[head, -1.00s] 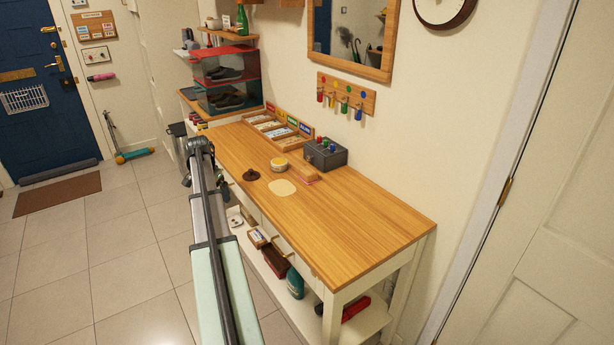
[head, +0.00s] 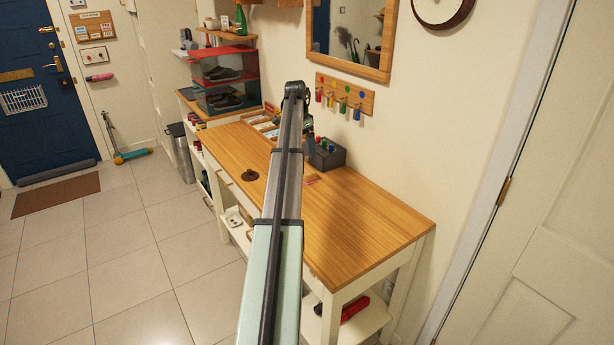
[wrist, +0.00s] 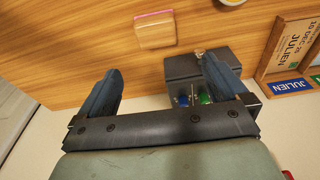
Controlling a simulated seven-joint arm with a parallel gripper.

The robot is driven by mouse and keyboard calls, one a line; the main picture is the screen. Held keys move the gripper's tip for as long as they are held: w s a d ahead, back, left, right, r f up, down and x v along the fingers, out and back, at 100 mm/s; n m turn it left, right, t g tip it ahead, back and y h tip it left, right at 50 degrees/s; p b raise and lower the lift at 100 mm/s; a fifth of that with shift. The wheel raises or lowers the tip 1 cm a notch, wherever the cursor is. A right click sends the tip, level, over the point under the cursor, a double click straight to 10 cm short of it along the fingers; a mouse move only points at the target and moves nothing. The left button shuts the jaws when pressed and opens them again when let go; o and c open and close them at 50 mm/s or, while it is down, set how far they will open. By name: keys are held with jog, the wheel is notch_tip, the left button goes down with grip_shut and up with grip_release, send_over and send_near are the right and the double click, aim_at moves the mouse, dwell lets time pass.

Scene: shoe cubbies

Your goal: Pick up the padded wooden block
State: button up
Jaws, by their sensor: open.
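The padded wooden block (wrist: 155,33) lies on the wooden tabletop, a pale wood piece with a pink layer along one edge. In the wrist view it is ahead of my gripper (wrist: 162,68), roughly between the lines of the two fingers and apart from both. My gripper is open and empty. In the head view my arm hides most of the block; only a pinkish edge (head: 312,181) shows. My gripper (head: 308,135) is partly hidden there behind the arm's end, near the grey box.
A dark grey box (head: 328,155) with coloured knobs stands close beside the block; in the wrist view my right finger overlaps it (wrist: 182,68). A name-card tray (wrist: 295,45) is at the right. A brown knobbed disc (head: 250,175) lies on the table (head: 375,210), whose near right part is clear.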

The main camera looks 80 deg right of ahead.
aim_at(307, 170)
jog(key=f, duration=0.8)
jog(key=shift+s+d, duration=0.3)
jog(key=shift+s, duration=0.05)
jog(key=shift+s+a+f, duration=0.1)
jog(key=shift+s+f, duration=0.05)
jog(key=shift+f, duration=1.15)
jog(key=shift+s+a+f, duration=0.1)
jog(key=shift+f, duration=1.2)
jog(key=shift+c, duration=0.4)
jog(key=c, duration=0.9)
